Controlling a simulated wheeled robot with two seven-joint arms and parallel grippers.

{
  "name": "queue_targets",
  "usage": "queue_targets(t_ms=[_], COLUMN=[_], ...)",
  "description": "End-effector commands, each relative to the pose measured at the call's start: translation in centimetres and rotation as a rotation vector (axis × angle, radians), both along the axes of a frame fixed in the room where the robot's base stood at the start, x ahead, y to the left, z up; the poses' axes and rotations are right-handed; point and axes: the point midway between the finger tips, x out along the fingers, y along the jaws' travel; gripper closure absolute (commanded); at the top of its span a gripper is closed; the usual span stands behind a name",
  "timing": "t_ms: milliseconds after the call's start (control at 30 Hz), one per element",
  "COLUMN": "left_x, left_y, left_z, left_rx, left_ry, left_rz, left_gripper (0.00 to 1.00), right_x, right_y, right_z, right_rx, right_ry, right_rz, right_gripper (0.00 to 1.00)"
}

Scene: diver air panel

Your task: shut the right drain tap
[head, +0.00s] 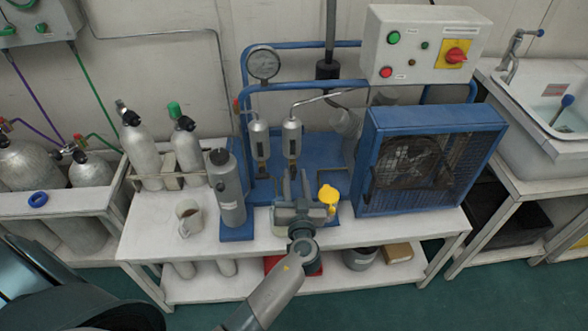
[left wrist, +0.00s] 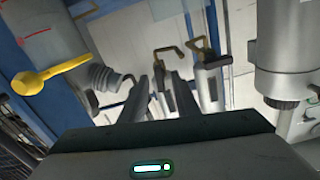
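Two silver separator cylinders hang side by side on the blue compressor frame, a left one (head: 260,140) and a right one (head: 292,138). Their drain taps are small and hard to make out in the head view. The left wrist view shows two bent brass tap levers, one (left wrist: 168,52) nearer the picture's left and one (left wrist: 200,46) to its right. Which lever is the right tap's is not certain. My left gripper (head: 295,182) points at the cylinders' lower ends. Its dark fingers (left wrist: 166,82) stand apart with no object visibly held between them. My right gripper is not in view.
A yellow lever (head: 328,195) is close right of my left gripper and also shows in the left wrist view (left wrist: 50,75). A grey cylinder (head: 228,190) and a mug (head: 188,217) stand left. The blue fan housing (head: 425,160) stands right.

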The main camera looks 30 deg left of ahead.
Motion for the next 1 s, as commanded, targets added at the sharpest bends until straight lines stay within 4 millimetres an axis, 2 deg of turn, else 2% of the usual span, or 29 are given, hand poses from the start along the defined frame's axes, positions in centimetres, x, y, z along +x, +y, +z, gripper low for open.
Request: queue_targets(t_ms=[400,500,533,1000], left_x=[-0.12,-0.12,-0.12,-0.1], left_y=[-0.06,-0.06,-0.06,-0.05], left_z=[-0.03,-0.02,-0.02,-0.11], left_rx=[0.001,0.001,0.001,0.037], left_ry=[0.0,0.0,0.0,0.022], left_rz=[0.001,0.001,0.001,0.001], left_gripper=[0.72,0.95,1.0,1.0], right_x=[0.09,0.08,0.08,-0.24], right_y=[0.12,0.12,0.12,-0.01], right_z=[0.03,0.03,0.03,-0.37], right_rx=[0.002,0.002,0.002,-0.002], right_ry=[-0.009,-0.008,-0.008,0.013], right_rz=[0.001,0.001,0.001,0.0], right_gripper=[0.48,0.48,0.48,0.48])
